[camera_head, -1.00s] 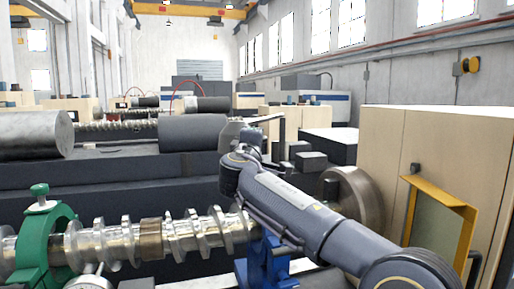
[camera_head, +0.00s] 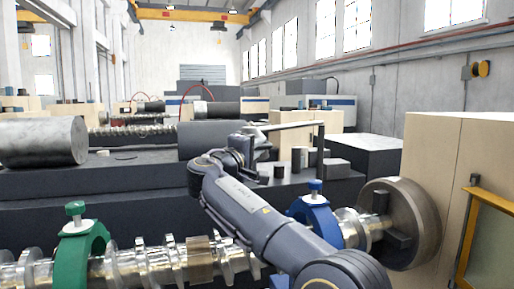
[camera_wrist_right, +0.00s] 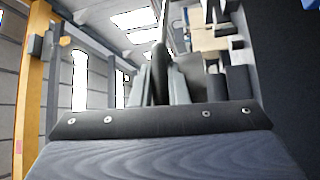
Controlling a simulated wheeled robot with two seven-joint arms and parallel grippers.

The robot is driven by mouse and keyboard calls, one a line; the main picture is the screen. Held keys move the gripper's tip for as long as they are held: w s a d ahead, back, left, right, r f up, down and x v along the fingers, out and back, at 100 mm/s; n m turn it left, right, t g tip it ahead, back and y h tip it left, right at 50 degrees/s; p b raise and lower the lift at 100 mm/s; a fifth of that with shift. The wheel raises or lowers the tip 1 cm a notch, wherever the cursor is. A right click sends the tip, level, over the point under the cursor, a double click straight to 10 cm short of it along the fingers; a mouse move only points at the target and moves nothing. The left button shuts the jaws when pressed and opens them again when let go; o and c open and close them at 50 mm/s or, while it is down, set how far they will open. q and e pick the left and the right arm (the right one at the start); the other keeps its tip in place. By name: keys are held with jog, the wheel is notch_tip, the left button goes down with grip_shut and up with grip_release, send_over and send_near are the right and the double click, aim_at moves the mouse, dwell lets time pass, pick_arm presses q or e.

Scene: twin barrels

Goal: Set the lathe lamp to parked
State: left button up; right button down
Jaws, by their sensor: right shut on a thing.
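My right gripper (camera_head: 248,142) is at the left end of this arm and is shut on the lamp. My gripper hides most of the held end, so the lamp head cannot be made out clearly. In the right wrist view, the gripper's fingers (camera_wrist_right: 163,88) close around a dark upright piece of the lamp (camera_wrist_right: 159,62). My left gripper is not in view.
A crankshaft (camera_head: 200,257) lies across the front, with a green steady rest (camera_head: 82,240), a blue one (camera_head: 318,212) and a round chuck (camera_head: 412,222). A beige cabinet (camera_head: 436,180) with a yellow-framed door (camera_head: 492,200) stands right. Dark blocks (camera_head: 337,167) sit near the post.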

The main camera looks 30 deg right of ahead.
jog(key=shift+w+a+r, duration=0.1)
jog(key=shift+w+a, duration=0.05)
jog(key=c, duration=1.8)
grip_release()
jog(key=o, duration=0.4)
jog(key=shift+w+a, duration=0.15)
jog(key=shift+w, duration=0.1)
jog(key=shift+s, duration=0.1)
jog(key=shift+s+a+f+b, duration=0.2)
jog(key=shift+a+f+b, duration=0.1)
jog(key=shift+f+b, duration=0.1)
jog(key=r+b+v, duration=0.1)
jog(key=b+v, duration=0.1)
jog(key=v, duration=0.5)
jog(key=shift+f, duration=0.15)
